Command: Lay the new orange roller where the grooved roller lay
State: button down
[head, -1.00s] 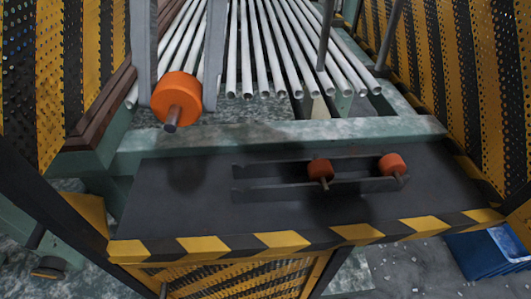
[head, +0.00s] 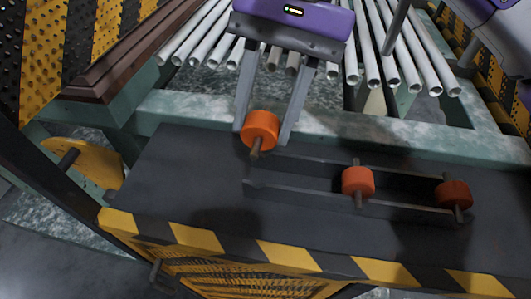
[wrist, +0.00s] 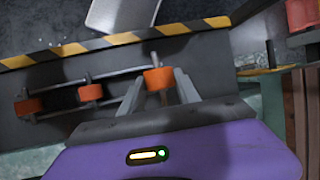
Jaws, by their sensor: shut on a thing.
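My gripper (head: 262,138) is shut on an orange roller (head: 260,128) with a thin grey shaft. The roller is at the left end of the two-rail rack (head: 300,196) in the head view; whether it touches the rails I cannot tell. The wrist view shows the held roller (wrist: 158,79) between the fingertips, covering part of the rail end. Two other orange rollers lie across the rails, one mid-rack (head: 358,181) and one at the right end (head: 453,194). The rack's left stretch holds no roller. I cannot make out a grooved roller with certainty.
The rack stands on a dark bench top (head: 180,180) with a yellow-black striped front edge (head: 290,256). In the wrist view, a reddish roller (wrist: 302,14) sits at the far upper right. The bench left of the rack is clear.

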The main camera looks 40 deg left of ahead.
jog(key=shift+f+b, duration=0.5)
jog(key=shift+f, duration=2.8)
jog(key=shift+f+b, duration=0.3)
jog(key=shift+f, duration=0.15)
jog(key=c, duration=0.9)
grip_release()
jog(key=p+v, duration=0.2)
jog(key=v, duration=0.4)
jog(key=p+v, duration=0.2)
jog(key=v, duration=0.5)
jog(key=shift+s+d, duration=0.1)
jog(key=shift+s, duration=0.15)
